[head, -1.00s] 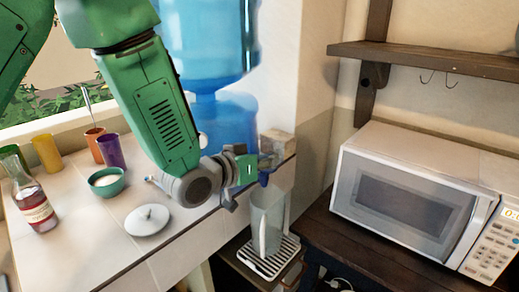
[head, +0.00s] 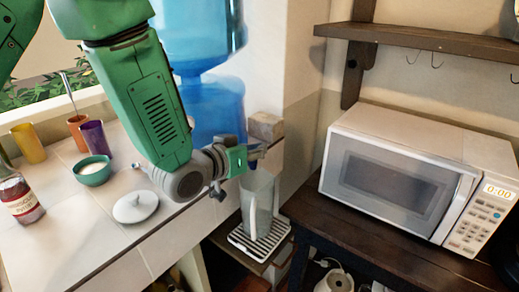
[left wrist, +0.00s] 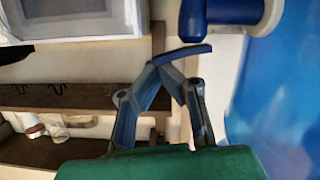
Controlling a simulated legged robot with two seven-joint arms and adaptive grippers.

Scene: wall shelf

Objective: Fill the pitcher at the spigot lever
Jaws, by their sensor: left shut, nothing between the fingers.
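The clear grey pitcher (head: 259,208) stands upright on the slatted drip tray (head: 261,250) below the blue water dispenser. I cannot tell how much water is in it. My left gripper (head: 254,154) is just above the pitcher, at the spigot. In the left wrist view, its fingers (left wrist: 170,62) are closed together with nothing between them. A blue lever (left wrist: 182,54) lies across the fingertips, very close or touching; I cannot tell which. The blue spigot body (left wrist: 215,18) is just beyond. In the head view the gripper mostly hides the spigot. My right gripper is out of view.
A microwave (head: 400,180) stands on the dark counter at right, under a wooden shelf (head: 420,40).

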